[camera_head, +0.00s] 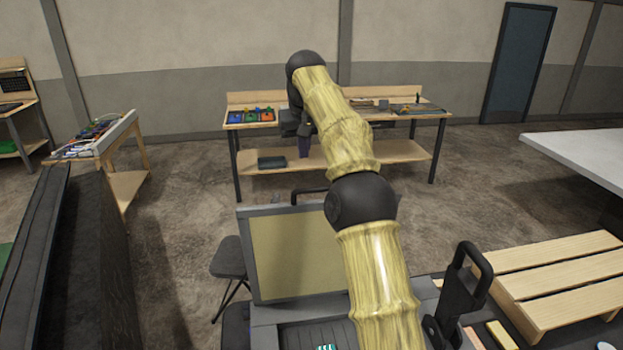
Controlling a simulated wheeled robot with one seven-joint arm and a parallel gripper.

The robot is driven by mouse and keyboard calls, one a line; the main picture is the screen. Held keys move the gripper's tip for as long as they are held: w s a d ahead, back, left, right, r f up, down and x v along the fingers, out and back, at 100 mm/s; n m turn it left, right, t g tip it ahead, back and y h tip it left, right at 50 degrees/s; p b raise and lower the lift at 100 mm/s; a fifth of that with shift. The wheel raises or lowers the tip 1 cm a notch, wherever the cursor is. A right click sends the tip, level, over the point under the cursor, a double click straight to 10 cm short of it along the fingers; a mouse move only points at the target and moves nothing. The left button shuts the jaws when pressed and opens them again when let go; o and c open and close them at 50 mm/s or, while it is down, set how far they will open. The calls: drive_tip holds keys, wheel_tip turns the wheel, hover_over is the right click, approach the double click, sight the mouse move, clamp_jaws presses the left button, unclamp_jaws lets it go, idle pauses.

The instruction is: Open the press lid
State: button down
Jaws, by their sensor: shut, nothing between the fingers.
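The press is at the bottom centre, and its grey base (290,337) is cut by the lower picture edge. Its lid (290,255), a grey frame around a beige panel, stands raised and nearly upright at the back of the base. A black bar handle (305,192) shows above the lid's top edge. My arm crosses in front and hides the right part of the lid and base. My gripper (305,150) hangs from the arm's far end, beyond and above the lid in the picture and apart from it. It is shut and empty, small and dark here.
A black upright lever (465,290) stands right of the press, near a slatted wooden pallet (560,268). A dark stool (229,258) is left of the lid. A workbench (400,150) with coloured bins stands behind. A tall dark panel (85,265) borders the left.

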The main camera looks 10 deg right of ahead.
drive_tip(key=shift+s+d+r+m, duration=0.15)
drive_tip(key=shift+d+r+m, duration=0.25)
drive_tip(key=shift+d+r, duration=0.3)
drive_tip(key=shift+d+f, duration=0.2)
hover_over(312, 201)
wheel_tip(312, 201, down, 9)
drive_tip(key=shift+f, duration=0.1)
idle(1.2)
drive_tip(key=shift+w+f, duration=0.1)
drive_tip(key=shift+w, duration=0.1)
